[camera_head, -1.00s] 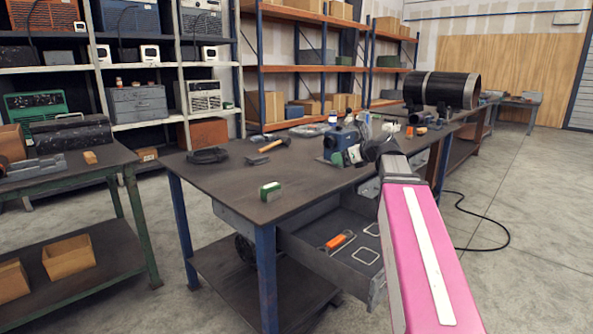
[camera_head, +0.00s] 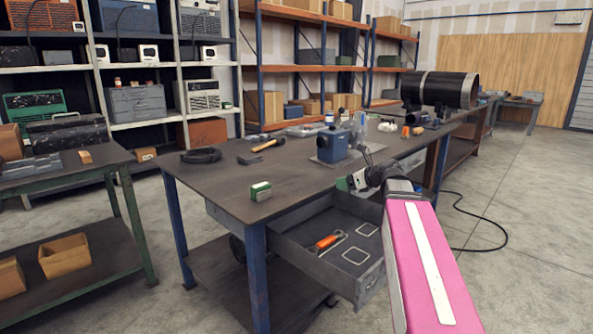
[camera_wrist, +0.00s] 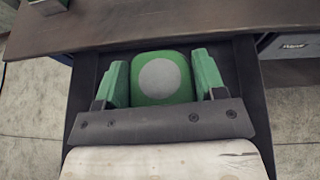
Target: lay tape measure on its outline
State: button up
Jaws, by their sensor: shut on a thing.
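My gripper (camera_head: 350,183) is at the table's front edge, above the open drawer (camera_head: 364,288). In the wrist view its two green fingers (camera_wrist: 157,83) are shut on the tape measure (camera_wrist: 163,76), a rounded green case with a grey disc, one finger on each side. In the head view the tape measure is hard to tell from the fingers. Inside the drawer, white outlines show on the dark floor: a rounded square (camera_head: 355,257) toward the front and another outline (camera_head: 367,229) farther back. An orange-handled tool (camera_head: 326,242) lies to their left.
The bench edge (camera_wrist: 150,41) crosses the top of the wrist view.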

jog(key=shift+n+g+y, duration=0.4)
jog(key=shift+n, duration=0.1)
jog(key=s+f, duration=0.2)
jog(key=f, duration=0.2)
jog(key=s+f, duration=0.2)
jog(key=f, duration=0.3)
jog(key=s+d+f, duration=0.1)
jog(key=s+f, duration=0.2)
jog(key=f, duration=0.2)
